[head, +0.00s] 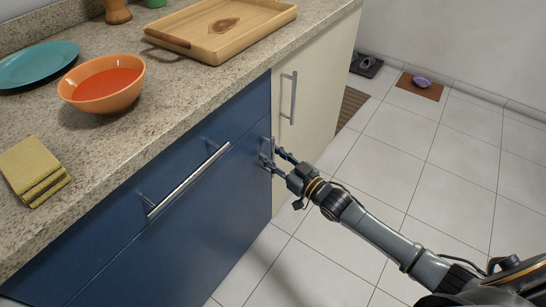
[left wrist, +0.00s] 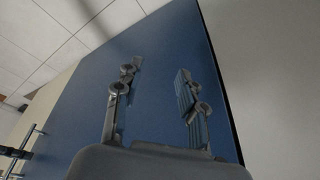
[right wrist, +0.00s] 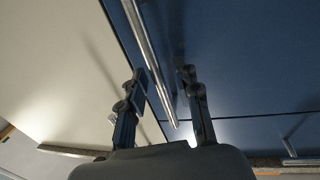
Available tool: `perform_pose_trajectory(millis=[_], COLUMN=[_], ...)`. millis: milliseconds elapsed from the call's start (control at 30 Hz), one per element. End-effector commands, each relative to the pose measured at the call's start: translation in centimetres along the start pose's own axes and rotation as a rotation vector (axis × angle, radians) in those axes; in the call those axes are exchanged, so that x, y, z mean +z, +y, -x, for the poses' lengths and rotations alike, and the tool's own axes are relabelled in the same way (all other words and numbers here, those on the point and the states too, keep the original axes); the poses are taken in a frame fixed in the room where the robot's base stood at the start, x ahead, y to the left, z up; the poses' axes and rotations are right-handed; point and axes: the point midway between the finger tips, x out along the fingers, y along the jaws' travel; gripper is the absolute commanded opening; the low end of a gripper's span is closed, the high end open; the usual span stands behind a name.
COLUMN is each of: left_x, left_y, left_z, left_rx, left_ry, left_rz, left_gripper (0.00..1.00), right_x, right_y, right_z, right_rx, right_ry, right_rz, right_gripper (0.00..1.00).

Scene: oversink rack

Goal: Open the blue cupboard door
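The blue cupboard door (head: 218,215) is below the blue drawer front and looks closed. Its upright metal handle (head: 271,128) is near the door's right edge, partly hidden by my right gripper (head: 272,157). In the right wrist view the handle (right wrist: 150,55) runs between the two open fingers of the right gripper (right wrist: 163,80), with gaps visible; contact cannot be told. My left gripper (left wrist: 157,72) is outside the head view. In its wrist view it is open and empty, facing a blue panel (left wrist: 155,40).
A blue drawer with a long horizontal handle (head: 187,180) is above the door. A cream cupboard (head: 318,85) adjoins on the right. The counter holds an orange bowl (head: 80,105), a teal plate (head: 35,65), sponges (head: 30,168) and a wooden tray (head: 225,30). The tiled floor (head: 320,265) in front is clear.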

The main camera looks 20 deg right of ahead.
Motion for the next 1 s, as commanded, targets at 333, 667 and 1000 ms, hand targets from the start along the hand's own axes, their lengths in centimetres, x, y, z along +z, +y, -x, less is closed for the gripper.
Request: perform_pose_trajectory(millis=[333, 667, 1000], left_x=[-0.01, -0.01, -0.24], left_y=[0.00, 0.01, -0.02], left_z=[-0.03, -0.04, 0.67], left_rx=[0.000, 0.000, 0.000], left_ry=[0.001, 0.000, 0.000], left_rz=[0.000, 0.000, 0.000], left_gripper=[0.40, 0.40, 0.40], right_x=[0.04, 0.03, -0.10], right_y=[0.00, 0.01, -0.26], right_z=[-0.15, -0.13, 0.47], right_rx=[0.000, 0.000, 0.018], right_ry=[-0.001, -0.001, -0.002], right_rz=[0.000, 0.000, -0.002], right_gripper=[0.20, 0.00, 0.00])
